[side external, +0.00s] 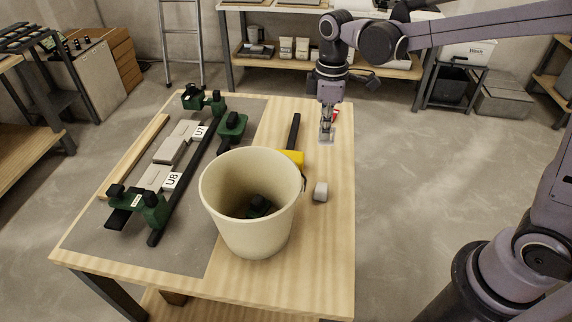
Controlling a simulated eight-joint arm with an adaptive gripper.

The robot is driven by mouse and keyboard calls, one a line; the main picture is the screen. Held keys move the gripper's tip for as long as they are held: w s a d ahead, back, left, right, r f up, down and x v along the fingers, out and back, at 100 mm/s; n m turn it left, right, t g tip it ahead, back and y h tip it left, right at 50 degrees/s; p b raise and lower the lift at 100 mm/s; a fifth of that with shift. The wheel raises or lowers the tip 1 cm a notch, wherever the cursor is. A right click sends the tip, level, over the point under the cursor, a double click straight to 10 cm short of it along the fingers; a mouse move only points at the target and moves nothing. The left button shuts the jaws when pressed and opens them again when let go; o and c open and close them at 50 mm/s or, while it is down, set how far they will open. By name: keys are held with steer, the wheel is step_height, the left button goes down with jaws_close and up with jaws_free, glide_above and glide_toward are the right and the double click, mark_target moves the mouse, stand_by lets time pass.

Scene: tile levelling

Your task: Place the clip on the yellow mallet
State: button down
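The yellow mallet (292,159) lies on the wooden table behind the bucket. Its black handle points to the back, and the bucket hides part of its head. My gripper (325,138) points down over the right side of the table, to the right of the mallet and apart from it. A small pale piece shows at its fingertips. I cannot tell whether this is the clip, whether it is held, or whether the fingers are open. A red and white thing shows just behind the gripper, too small to make out. No other thing is clearly the clip.
A cream bucket (236,218) with a dark green thing (259,207) inside stands at the front middle. A small grey block (320,192) lies to its right. Green clamps (143,205), dark rails and grey pieces labelled U7 and U8 fill the left. The front right table is clear.

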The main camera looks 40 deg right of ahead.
steer(key=w+d+m, duration=0.1)
steer(key=w+d, duration=1.1)
steer(key=d, duration=0.1)
glide_above(291, 135)
step_height(291, 135, down, 7)
steer(key=shift+r, duration=0.1)
steer(key=shift+f, duration=1.95)
steer(key=shift+f, duration=0.15)
steer(key=c, duration=1.5)
jaws_free()
